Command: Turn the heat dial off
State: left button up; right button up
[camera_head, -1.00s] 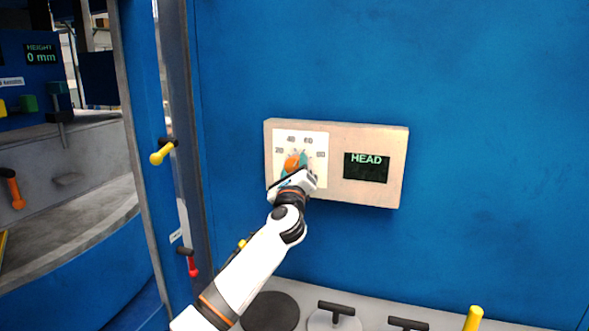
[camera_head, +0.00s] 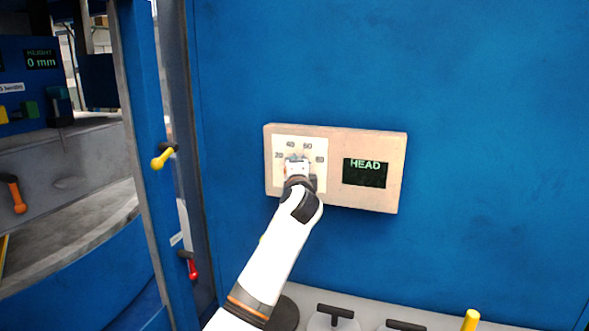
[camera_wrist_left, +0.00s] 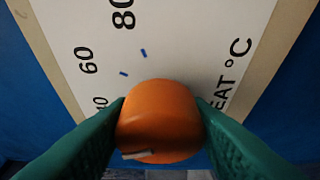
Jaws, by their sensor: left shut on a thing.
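The heat dial is an orange knob (camera_wrist_left: 160,122) on a white scale plate (camera_head: 316,180) marked with numbers. In the left wrist view the plate reads 80, 60, part of another number, and "EAT °C". A pale mark shows on the knob's lower edge. My left gripper (camera_wrist_left: 160,128) has its green fingers closed on the knob's two sides. In the head view my left gripper (camera_head: 298,172) covers the knob, so its setting cannot be read there. My right gripper is not in view.
A yellow-handled lever (camera_head: 162,158) and a red-handled lever (camera_head: 192,268) are on the post at left. Black T-handles (camera_head: 336,310) stand below.

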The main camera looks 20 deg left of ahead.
pick_arm(q)
jog(key=n+g+h+p, duration=0.1)
jog(key=n+p, duration=0.1)
jog(key=n, duration=0.1)
jog(key=shift+r+n, duration=0.15)
jog(key=shift+n, duration=0.25)
jog(key=shift+n+g+h+p, duration=0.75)
jog(key=shift+n+p, duration=0.45)
jog(key=shift+n, duration=0.3)
jog(key=shift+f, duration=0.2)
jog(key=o, duration=1)
jog(key=shift+r, duration=0.1)
jog(key=b+v, duration=0.4)
jog(key=v, duration=0.8)
jog(key=shift+a, duration=0.2)
